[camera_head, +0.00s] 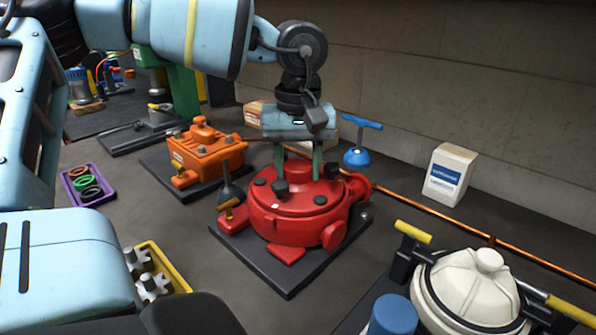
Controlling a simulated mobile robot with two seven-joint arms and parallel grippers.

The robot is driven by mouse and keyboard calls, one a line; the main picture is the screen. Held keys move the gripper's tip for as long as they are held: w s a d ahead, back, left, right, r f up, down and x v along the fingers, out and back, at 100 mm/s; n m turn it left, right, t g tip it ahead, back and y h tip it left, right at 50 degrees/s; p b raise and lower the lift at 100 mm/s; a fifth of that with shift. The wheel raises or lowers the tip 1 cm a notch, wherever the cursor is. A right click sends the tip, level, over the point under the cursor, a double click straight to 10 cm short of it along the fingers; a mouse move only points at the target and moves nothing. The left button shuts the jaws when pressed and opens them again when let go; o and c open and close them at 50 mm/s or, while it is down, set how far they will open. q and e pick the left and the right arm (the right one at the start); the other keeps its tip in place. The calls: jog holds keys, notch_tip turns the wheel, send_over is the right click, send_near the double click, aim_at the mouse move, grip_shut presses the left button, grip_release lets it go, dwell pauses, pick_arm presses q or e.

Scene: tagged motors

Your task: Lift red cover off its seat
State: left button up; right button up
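The red cover (298,204) is a round, low lid with black knobs around its rim. It sits level on the red housing on a dark base plate, in the middle of the camera_head view. My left gripper (298,170) points down right above the cover. Its two greenish fingers are apart, with a gap showing between them, and their tips reach down to the top of the cover. Whether they touch the cover's middle part is hard to see. The seat under the cover is hidden. My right gripper is not in view.
An orange box-shaped unit (205,154) stands left of the red one. A white-lidded unit (473,286) is front right. Purple (72,199) and yellow (181,281) trays are left. A white carton (450,174) stands back right.

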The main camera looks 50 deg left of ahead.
aim_at(299, 164)
pick_arm(q)
grip_shut()
jog(key=shift+r, duration=0.1)
jog(key=shift+w+r, duration=0.1)
jog(key=shift+r, duration=0.35)
notch_tip(299, 164, up, 3)
jog(key=shift+f, duration=0.1)
jog(key=s+a+r, duration=0.1)
jog(key=s+a, duration=0.2)
jog(key=s, duration=1.2)
jog(key=shift+s+a+b, duration=0.2)
jog(key=shift+s+b, duration=0.15)
jog(key=shift+r, duration=0.1)
